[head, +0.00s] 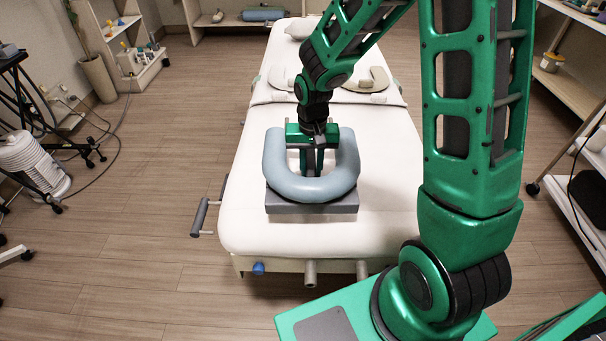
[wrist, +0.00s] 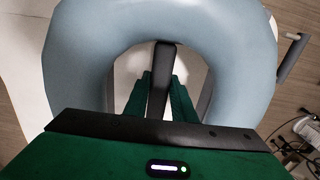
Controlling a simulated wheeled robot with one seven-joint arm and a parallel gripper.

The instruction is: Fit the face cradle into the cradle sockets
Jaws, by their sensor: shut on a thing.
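The face cradle (head: 310,190) is a light blue U-shaped cushion near the close end of the white massage table, its opening facing the far end. It also fills the upper wrist view (wrist: 75,70). My gripper (head: 312,172) reaches down inside the U. In the wrist view its green fingers (wrist: 160,98) are shut on a dark bar (wrist: 165,58) in the cradle's middle. A grey block (head: 312,207) shows under the cushion; I cannot tell whether they touch. At the table's close end, grey tubular parts (head: 310,273) (head: 362,269) stick out, apparently the sockets.
A blue-capped part (head: 258,268) is left of the tubes. A grey handle (head: 200,217) juts from the table's left side. Curved beige pads (head: 370,82) lie on the white table (head: 265,225) farther back. A trolley (head: 590,185) stands right. Floor before the table is clear.

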